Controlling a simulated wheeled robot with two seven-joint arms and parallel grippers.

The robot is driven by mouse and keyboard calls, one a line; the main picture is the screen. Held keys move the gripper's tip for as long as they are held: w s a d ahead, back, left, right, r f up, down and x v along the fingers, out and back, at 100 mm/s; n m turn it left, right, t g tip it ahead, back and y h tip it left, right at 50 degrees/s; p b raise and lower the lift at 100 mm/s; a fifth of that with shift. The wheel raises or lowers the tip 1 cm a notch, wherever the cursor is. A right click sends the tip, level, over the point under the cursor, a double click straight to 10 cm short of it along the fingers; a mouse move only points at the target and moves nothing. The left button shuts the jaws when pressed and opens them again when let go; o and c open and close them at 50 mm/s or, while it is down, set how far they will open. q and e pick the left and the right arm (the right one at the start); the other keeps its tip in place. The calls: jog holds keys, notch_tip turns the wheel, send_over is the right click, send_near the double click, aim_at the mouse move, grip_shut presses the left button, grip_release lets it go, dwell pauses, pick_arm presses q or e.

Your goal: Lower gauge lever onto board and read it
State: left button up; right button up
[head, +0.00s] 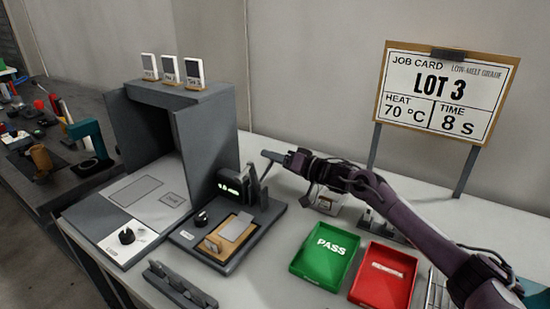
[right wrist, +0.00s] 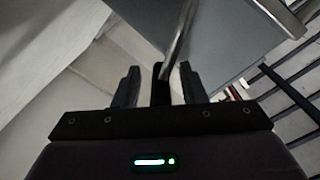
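The gauge (head: 230,187) stands on a dark base, with a small lit readout that seems to say 9.0 mm, its digits hard to read. Its lever (head: 265,172) sticks up at the gauge's right side. A tan board with a grey plate (head: 236,226) lies on the base in front of the gauge. My right gripper (head: 275,157) is at the top of the lever, above and behind the board. In the right wrist view its two dark fingers (right wrist: 160,85) stand apart, with a metal rod between them; contact cannot be told. My left gripper is not in view.
A green PASS tray (head: 326,248) and a red tray (head: 383,272) lie to the right. A grey heater housing (head: 205,135) stands behind left, with small white timers on top. A grey rack (head: 180,287) lies in front.

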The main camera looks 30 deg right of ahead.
grip_shut()
